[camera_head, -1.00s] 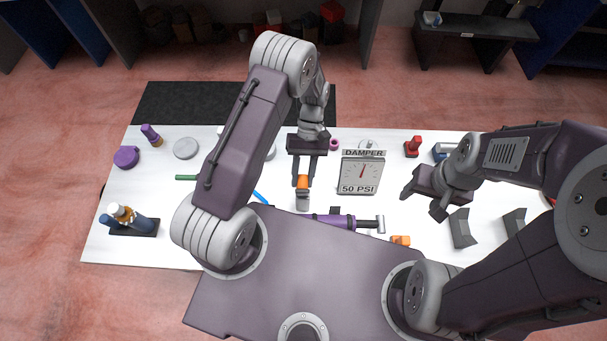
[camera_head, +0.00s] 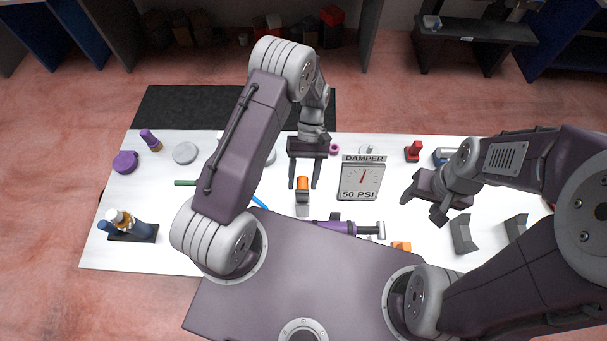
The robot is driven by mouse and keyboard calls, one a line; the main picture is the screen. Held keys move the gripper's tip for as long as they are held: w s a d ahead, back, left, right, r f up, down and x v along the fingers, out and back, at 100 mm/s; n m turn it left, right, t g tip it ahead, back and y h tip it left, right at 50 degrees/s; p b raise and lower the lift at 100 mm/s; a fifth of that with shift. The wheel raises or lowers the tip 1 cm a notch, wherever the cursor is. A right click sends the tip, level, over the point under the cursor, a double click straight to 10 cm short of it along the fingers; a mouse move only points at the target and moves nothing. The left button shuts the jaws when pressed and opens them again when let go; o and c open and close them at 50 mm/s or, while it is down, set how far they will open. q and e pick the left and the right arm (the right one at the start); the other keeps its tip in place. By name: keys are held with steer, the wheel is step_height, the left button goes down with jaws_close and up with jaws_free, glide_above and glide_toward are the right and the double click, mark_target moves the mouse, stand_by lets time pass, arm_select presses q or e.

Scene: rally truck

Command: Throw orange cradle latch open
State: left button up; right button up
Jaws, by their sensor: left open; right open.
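An orange piece (camera_head: 303,183) sits atop a small grey upright part (camera_head: 303,203) near the table's middle. Another orange block (camera_head: 401,246) shows low, partly hidden behind my body; I cannot tell which of the two is the cradle latch. A purple damper (camera_head: 338,228) with a silver rod lies between them, partly hidden. My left gripper (camera_head: 304,187) is open, its fingers pointing toward me on either side of the upper orange piece, with gaps at both sides. My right gripper (camera_head: 421,209) is open and empty over the right half.
A gauge sign (camera_head: 361,180) reading DAMPER 50 PSI stands just right of my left gripper. Grey angled blocks (camera_head: 464,234) stand at the right. A dark holder (camera_head: 134,236) with bottles is at the left.

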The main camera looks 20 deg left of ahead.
arm_select(q)
steer(key=b+v, duration=0.3)
steer(key=v, duration=0.5)
steer(key=shift+w+r, duration=0.2)
steer(key=shift+w, duration=0.15)
